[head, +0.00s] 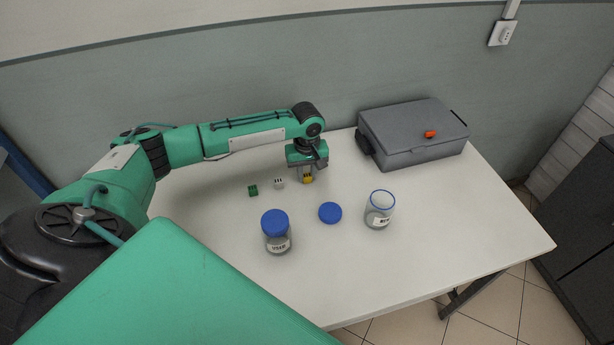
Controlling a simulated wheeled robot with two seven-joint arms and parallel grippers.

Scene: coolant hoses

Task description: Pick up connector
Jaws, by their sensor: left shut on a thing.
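My left gripper (307,170) is over the back middle of the white table, pointing down. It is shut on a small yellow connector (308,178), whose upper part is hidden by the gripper. I cannot tell whether the yellow connector still touches the table. A small white connector (279,183) stands on the table just left of it. A small green connector (253,190) is further left. My right gripper is not in view.
On the white table (440,235) are a labelled jar with a blue lid (275,223), a loose blue lid (330,212) and an open labelled jar (379,212). A grey case (412,133) with an orange part (430,134) stands at the back right. The table's right front is clear.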

